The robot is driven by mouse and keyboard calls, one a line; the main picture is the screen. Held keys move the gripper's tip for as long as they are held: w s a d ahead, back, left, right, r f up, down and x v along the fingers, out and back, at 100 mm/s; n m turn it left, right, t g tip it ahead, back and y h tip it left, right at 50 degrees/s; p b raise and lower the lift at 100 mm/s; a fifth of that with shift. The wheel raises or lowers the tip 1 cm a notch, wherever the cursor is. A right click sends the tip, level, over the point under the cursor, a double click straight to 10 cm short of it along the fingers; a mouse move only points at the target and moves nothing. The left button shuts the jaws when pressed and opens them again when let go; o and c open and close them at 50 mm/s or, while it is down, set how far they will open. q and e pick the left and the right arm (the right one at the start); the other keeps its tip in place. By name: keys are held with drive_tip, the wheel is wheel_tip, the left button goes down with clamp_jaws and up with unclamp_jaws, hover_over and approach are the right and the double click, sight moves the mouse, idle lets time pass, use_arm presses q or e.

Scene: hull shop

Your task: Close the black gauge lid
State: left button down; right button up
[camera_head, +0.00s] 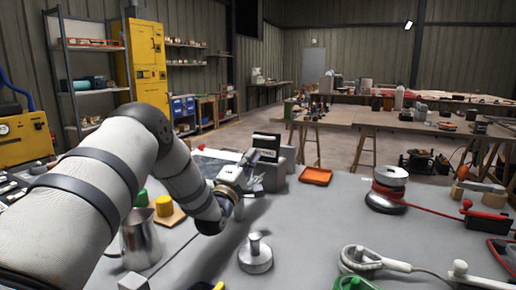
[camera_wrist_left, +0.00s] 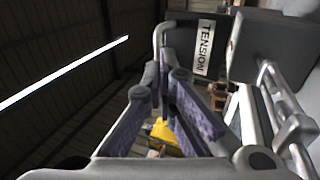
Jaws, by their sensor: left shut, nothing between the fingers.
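The black gauge lid (camera_head: 266,138) stands raised at the back of the bench, a dark panel with a pale label strip. In the left wrist view a dark panel (camera_wrist_left: 183,30) carries a white label reading TENSION. My left gripper (camera_head: 251,158) is just in front of and below the lid in the head view, shut and empty. Its fingers (camera_wrist_left: 165,85) in the left wrist view lie close to the label panel; I cannot tell whether they touch it. The gripper partly hides the gauge body. My right gripper is not in view.
A metal jug (camera_head: 141,240) and a wooden block with green and yellow knobs (camera_head: 168,217) stand beside my left arm. A round metal weight (camera_head: 256,254) is in front. An orange tray (camera_head: 315,176) lies right of the gauge.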

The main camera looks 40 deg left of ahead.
sight(257, 145)
use_arm(q)
drive_tip(key=x, duration=0.5)
drive_tip(key=shift+w+a, duration=0.1)
drive_tip(key=shift+w, duration=0.05)
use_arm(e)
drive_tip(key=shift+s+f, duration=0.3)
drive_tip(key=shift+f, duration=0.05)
use_arm(q)
drive_tip(key=shift+w, duration=0.1)
